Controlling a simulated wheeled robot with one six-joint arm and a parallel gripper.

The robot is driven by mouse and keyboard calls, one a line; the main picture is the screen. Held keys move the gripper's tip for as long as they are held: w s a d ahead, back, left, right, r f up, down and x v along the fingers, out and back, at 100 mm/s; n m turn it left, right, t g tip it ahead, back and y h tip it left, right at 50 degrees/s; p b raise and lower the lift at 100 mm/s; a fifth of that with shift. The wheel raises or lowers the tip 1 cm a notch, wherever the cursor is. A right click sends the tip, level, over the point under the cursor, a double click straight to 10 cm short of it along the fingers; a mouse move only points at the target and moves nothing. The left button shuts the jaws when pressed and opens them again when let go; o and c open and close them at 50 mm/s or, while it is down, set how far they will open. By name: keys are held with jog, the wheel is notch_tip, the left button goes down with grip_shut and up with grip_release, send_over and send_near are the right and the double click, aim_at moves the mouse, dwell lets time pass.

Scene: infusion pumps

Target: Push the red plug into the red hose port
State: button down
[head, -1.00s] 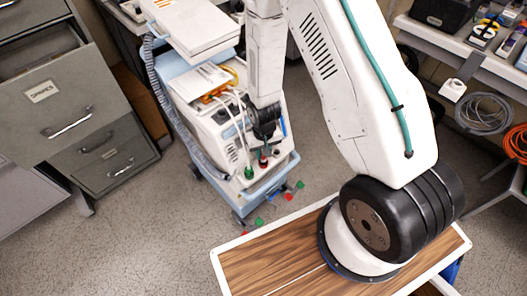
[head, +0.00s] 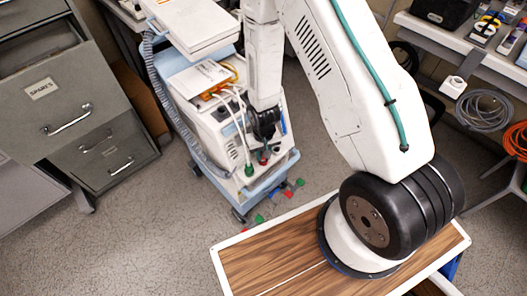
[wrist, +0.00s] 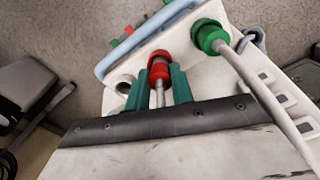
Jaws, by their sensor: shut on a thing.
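The red plug (wrist: 160,65) sits between the two green fingers of my gripper (wrist: 158,84) in the wrist view, with a pale hose running back from it. My gripper is shut on it. In the head view my gripper (head: 264,143) is at the front of the pump cart, and the red plug (head: 264,158) shows just below it. The red hose port is hidden behind the plug, and I cannot tell how deep the plug sits. A green plug (wrist: 210,37) with a white hose is on the panel to the right in the wrist view.
The pump cart (head: 225,125) has a blue rail (head: 273,178) along its front edge. An open socket (wrist: 125,84) is left of the red plug. White hoses cross the cart. A grey cabinet (head: 75,110) stands left, and a bench (head: 470,50) with coiled cables stands right.

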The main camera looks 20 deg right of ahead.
jog(key=shift+f, duration=0.35)
jog(key=c, duration=1.1)
grip_release()
jog(key=shift+r, duration=0.1)
notch_tip(320, 180, up, 8)
jog(key=shift+f, duration=0.15)
jog(key=shift+s, duration=0.1)
